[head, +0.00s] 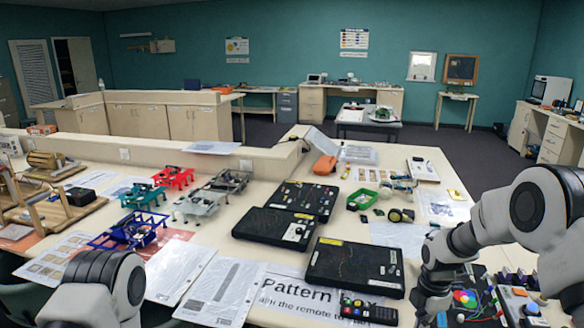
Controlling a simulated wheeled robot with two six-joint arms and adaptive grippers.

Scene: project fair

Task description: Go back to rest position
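My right arm comes in from the right, and its gripper (428,305) points down over the near right part of the table (262,185). It is beside a dark board with a coloured disc (465,299) and near a black remote (369,313). Its fingertips are small and dark here, so I cannot tell whether they are open or shut, or whether they touch anything. Of my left arm, only dark and white links show at the bottom left; its gripper is out of view.
Three black cases (355,266) lie mid-table. Small drone-like frames in blue (128,230), green, red and grey stand to the left, with printed sheets (228,290) in front. Open floor lies beyond the table.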

